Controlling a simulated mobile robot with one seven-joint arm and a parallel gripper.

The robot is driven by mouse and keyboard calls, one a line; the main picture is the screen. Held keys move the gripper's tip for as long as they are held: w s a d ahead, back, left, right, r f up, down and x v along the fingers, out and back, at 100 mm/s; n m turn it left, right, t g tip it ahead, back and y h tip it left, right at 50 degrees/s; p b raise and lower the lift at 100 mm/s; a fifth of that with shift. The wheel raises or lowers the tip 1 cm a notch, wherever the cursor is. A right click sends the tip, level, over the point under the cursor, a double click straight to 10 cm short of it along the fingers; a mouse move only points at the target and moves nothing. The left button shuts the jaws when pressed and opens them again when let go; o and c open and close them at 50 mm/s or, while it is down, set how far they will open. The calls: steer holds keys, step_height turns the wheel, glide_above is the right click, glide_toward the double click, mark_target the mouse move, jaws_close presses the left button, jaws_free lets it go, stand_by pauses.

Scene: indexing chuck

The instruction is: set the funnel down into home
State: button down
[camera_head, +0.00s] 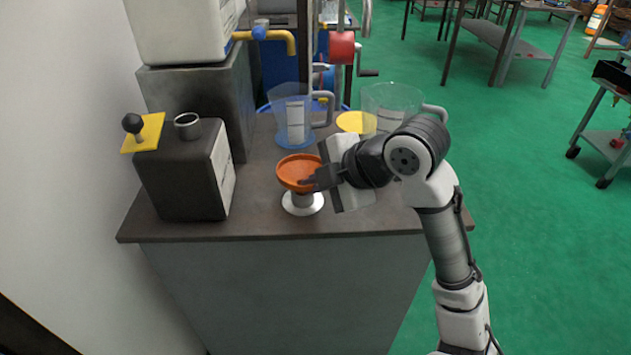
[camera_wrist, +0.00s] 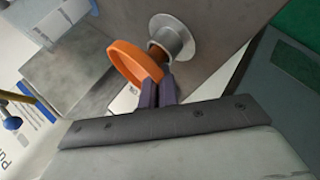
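The orange funnel (camera_head: 297,172) is upright, bowl up, over a white round holder (camera_head: 303,204) near the counter's front edge. I take this holder to be home. In the wrist view the funnel's spout meets the mouth of the white holder (camera_wrist: 178,38); how deep it sits is hidden. My gripper (camera_head: 312,182) reaches in from the right at the funnel's rim. In the wrist view its two dark fingers (camera_wrist: 159,88) are close together at the edge of the funnel (camera_wrist: 128,62) and look closed on its rim.
A dark canister (camera_head: 185,170) with a metal neck and a yellow plate with a black knob stands left. A clear blue jug (camera_head: 292,112), a clear jug (camera_head: 392,103) and a yellow disc (camera_head: 356,122) stand behind. Bare counter (camera_head: 250,215) lies left of the holder.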

steer(key=shift+f+b, duration=0.55)
steer(key=shift+f, duration=0.1)
steer(key=c, duration=1.6)
jaws_free()
